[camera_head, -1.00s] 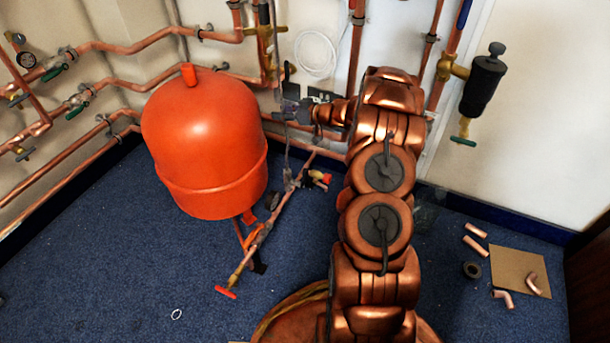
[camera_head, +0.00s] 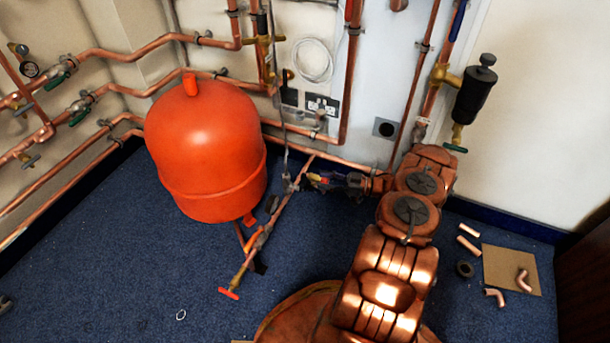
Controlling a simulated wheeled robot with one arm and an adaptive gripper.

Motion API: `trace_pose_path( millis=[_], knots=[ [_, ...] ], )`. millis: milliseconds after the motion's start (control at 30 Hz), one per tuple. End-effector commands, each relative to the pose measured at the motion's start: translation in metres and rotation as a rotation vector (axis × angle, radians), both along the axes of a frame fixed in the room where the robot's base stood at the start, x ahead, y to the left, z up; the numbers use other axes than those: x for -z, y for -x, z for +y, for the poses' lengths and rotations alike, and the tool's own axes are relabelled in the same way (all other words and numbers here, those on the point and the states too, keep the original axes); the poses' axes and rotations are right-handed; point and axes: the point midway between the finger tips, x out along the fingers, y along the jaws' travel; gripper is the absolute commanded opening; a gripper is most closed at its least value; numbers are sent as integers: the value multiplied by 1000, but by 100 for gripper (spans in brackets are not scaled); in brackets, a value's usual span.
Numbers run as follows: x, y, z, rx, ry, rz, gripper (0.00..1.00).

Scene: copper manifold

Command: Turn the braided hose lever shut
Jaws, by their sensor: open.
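The grey braided hose (camera_head: 284,140) hangs down the wall right of the orange tank and meets a sloping copper pipe near the floor. My gripper (camera_head: 325,182) is open, low, and points left at this valve. Its fingertips are at or very near the valve; contact cannot be told.
The orange tank (camera_head: 208,150) stands left of the hose. A red T-handle (camera_head: 229,293) ends the sloping pipe (camera_head: 265,235). A socket (camera_head: 322,104) is on the wall above. Pipe offcuts (camera_head: 468,245) and a board (camera_head: 511,270) lie at right. Blue carpet at left is mostly clear.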

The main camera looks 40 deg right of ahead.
Motion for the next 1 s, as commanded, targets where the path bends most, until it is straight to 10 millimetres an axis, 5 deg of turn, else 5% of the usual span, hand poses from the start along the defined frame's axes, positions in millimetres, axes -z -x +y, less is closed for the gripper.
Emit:
trace_pose_path(
  millis=[600,1000],
  knots=[
    [4,-45,49,-2,3,-8,44],
    [2,-53,56,-1,3,-8,44]
  ],
)
